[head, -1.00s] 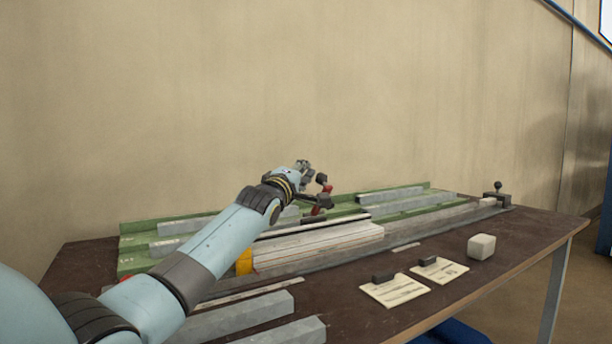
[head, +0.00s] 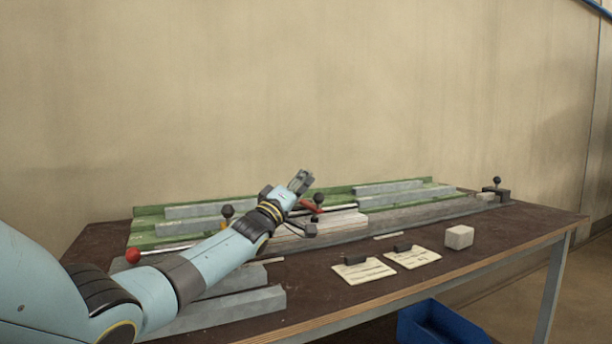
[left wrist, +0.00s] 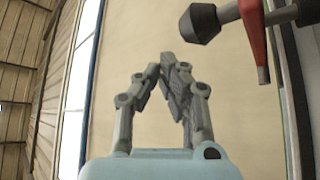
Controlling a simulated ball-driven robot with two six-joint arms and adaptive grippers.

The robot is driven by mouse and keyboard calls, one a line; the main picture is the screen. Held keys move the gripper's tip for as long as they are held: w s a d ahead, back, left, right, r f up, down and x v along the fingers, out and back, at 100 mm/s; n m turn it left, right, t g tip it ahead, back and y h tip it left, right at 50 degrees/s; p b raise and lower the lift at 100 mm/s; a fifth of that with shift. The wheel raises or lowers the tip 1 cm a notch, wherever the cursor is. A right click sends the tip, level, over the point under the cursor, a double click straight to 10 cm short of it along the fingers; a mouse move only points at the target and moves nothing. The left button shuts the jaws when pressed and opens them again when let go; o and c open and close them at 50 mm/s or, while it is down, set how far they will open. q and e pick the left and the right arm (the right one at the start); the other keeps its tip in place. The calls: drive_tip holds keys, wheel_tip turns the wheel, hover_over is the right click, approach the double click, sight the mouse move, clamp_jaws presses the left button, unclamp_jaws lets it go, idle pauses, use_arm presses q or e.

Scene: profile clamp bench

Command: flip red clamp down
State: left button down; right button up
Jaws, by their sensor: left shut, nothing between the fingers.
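The red clamp (head: 311,207) shows as a slanted red bar with a dark knob beside it, just right of my left gripper (head: 300,181) in the head view. My gripper and wrist hide part of it, so its full pose is unclear. In the left wrist view, a red lever (left wrist: 254,40) and a black knob (left wrist: 200,23) show at the top right, apart from the fingers. My left gripper (left wrist: 160,72) is shut and empty, fingertips together, pointing up in the head view. My right gripper is not in view.
Grey bars lie in the green rack (head: 174,228) behind. Pale profiles (head: 345,222) lie beside my wrist. A red ball (head: 133,255) and a black-knobbed clamp (head: 227,211) stand left. Labels (head: 363,272), a pale block (head: 459,237) and another black-knobbed clamp (head: 496,188) are right.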

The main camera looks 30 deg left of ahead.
use_arm(q)
drive_tip(key=shift+d+f, duration=0.1)
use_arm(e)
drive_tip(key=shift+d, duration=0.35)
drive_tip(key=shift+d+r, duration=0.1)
use_arm(q)
wheel_tip(320, 180, up, 10)
idle(0.5)
idle(0.4)
